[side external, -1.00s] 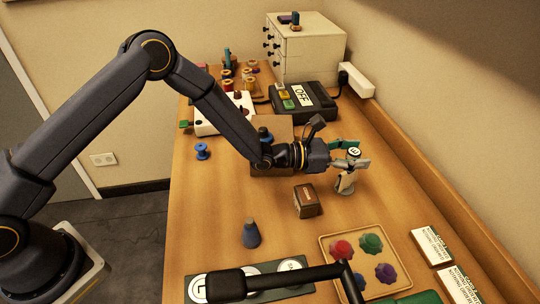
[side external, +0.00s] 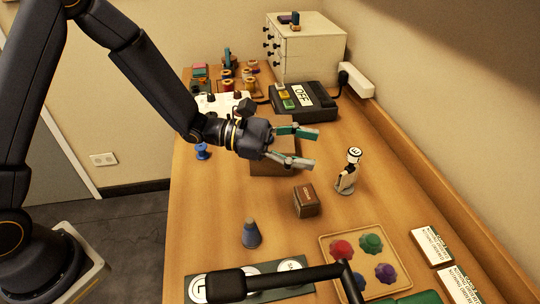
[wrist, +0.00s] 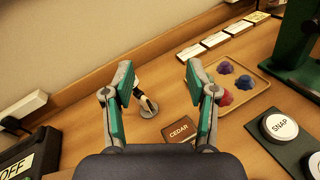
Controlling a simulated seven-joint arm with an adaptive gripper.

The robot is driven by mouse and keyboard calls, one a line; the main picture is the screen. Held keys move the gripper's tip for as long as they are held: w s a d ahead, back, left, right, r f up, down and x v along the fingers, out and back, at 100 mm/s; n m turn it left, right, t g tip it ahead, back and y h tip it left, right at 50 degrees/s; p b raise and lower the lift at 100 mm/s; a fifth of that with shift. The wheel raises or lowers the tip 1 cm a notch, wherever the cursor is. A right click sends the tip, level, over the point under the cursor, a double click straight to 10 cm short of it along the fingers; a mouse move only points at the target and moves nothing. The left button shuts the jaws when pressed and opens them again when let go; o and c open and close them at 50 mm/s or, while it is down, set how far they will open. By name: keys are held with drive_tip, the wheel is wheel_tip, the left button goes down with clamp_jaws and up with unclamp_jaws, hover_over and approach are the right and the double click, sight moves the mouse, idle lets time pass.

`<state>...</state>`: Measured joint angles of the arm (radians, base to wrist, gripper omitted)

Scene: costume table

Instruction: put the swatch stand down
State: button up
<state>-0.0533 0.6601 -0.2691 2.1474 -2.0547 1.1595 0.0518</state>
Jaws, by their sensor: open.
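The swatch stand (side external: 348,173) is a small black-and-white post with a round, marked top and a disc base. It stands on the wooden table (side external: 300,228), right of the small brown box. My gripper (side external: 314,148) is open and empty, apart from the stand, to its left and above the table in the side view. In the wrist view the stand (wrist: 147,104) shows beyond my open fingers (wrist: 158,76), with its base on the table; the left finger hides part of its top.
The brown CEDAR box (side external: 306,201) stands close by, left of the stand. A tray with coloured knobs (side external: 327,241) lies in front. A grey cone-shaped piece (side external: 251,234) is at the front left. The OFF box (side external: 305,103) is behind. Bare table lies right of the stand.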

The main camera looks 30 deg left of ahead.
drive_tip(key=s+a+r+m+g+y, duration=0.2)
drive_tip(key=s+r+m+g, duration=0.1)
drive_tip(key=s+m, duration=0.35)
drive_tip(key=s+a+r+m+g+y, duration=0.25)
drive_tip(key=s+m+g, duration=0.2)
drive_tip(key=s, duration=0.35)
drive_tip(key=s+a+r+m+t+y, duration=0.1)
drive_tip(key=s+a+m+t+y, duration=0.2)
drive_tip(key=a, duration=0.7)
drive_tip(key=s+a+r+m+t+y, duration=0.2)
drive_tip(key=s+a+m+y, duration=0.3)
drive_tip(key=a+y, duration=0.3)
drive_tip(key=a+t, duration=0.1)
drive_tip(key=a, duration=0.2)
drive_tip(key=shift+a, duration=0.2)
